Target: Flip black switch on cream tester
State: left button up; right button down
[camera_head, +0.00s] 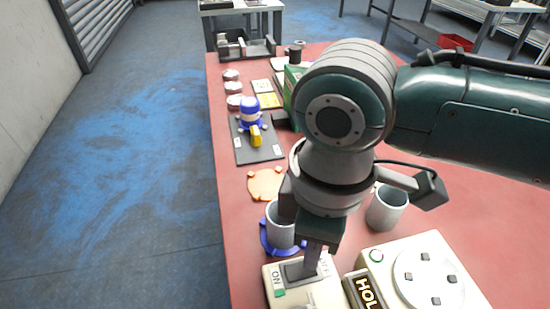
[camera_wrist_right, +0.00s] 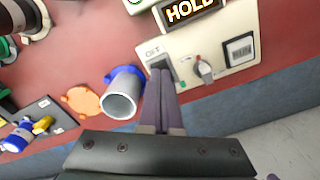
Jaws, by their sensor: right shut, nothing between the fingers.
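The cream tester (camera_head: 327,292) sits at the near edge of the red table, at the bottom of the head view. Its black switch (camera_head: 294,272) lies between the ON and OFF labels. In the wrist view the tester panel (camera_wrist_right: 240,22) shows OFF, a knob and a small barcode-like window. My right gripper (camera_head: 311,265) is shut and empty, pointing down with its fingertips at the switch; in the wrist view the fingertips (camera_wrist_right: 160,74) cover most of the switch. I cannot tell if they touch it or which way it is tilted. My left gripper is out of view.
A grey cup (camera_head: 280,228) on a blue ring stands just behind the switch, close to the gripper. Another grey cup (camera_head: 386,208) is to the right. A HOLD sign (camera_head: 366,290) and a white round plate (camera_head: 428,276) adjoin the tester. An orange disc (camera_head: 265,184) lies behind.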

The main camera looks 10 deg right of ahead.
jog(key=shift+f, duration=0.25)
jog(key=shift+f+b, duration=0.6)
jog(key=shift+f, duration=0.1)
dwell(0.4)
jog(key=shift+r, duration=0.1)
notch_tip(320, 180, up, 7)
jog(key=p, duration=0.8)
dwell(0.3)
